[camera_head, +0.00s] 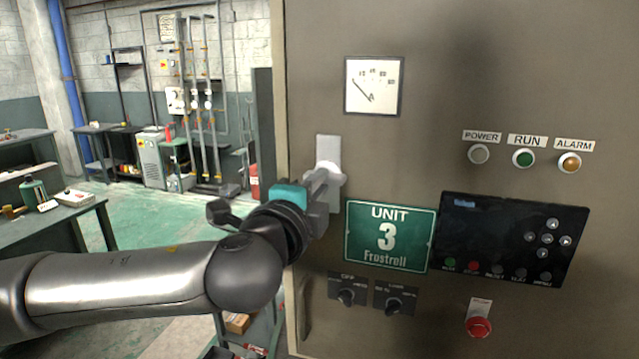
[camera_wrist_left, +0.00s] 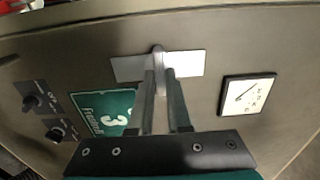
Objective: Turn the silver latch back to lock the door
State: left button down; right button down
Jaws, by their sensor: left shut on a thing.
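The silver latch (camera_head: 328,150) sits on a pale upright plate near the left edge of the beige cabinet door (camera_head: 455,90). My left gripper (camera_head: 326,176) reaches it from the lower left and is shut on the latch's handle. In the left wrist view, the two fingers (camera_wrist_left: 160,76) close around the rounded latch handle (camera_wrist_left: 157,54), in front of its plate (camera_wrist_left: 190,64). The fingers hide part of the handle. The handle's exact angle is hard to tell. My right gripper is in neither view.
The green "Unit 3" sign (camera_head: 390,236) is just right of and below my gripper. A square gauge (camera_head: 374,86) is above right. Two dark knobs (camera_head: 371,296) are below, with a control panel (camera_head: 512,238) to the right. The workshop floor (camera_head: 150,215) is open at left.

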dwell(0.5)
pick_arm(q)
jog(key=shift+m+p, duration=1.15)
jog(key=shift+m, duration=1.15)
jog(key=shift+m+p, duration=0.4)
jog(key=shift+m, duration=1.8)
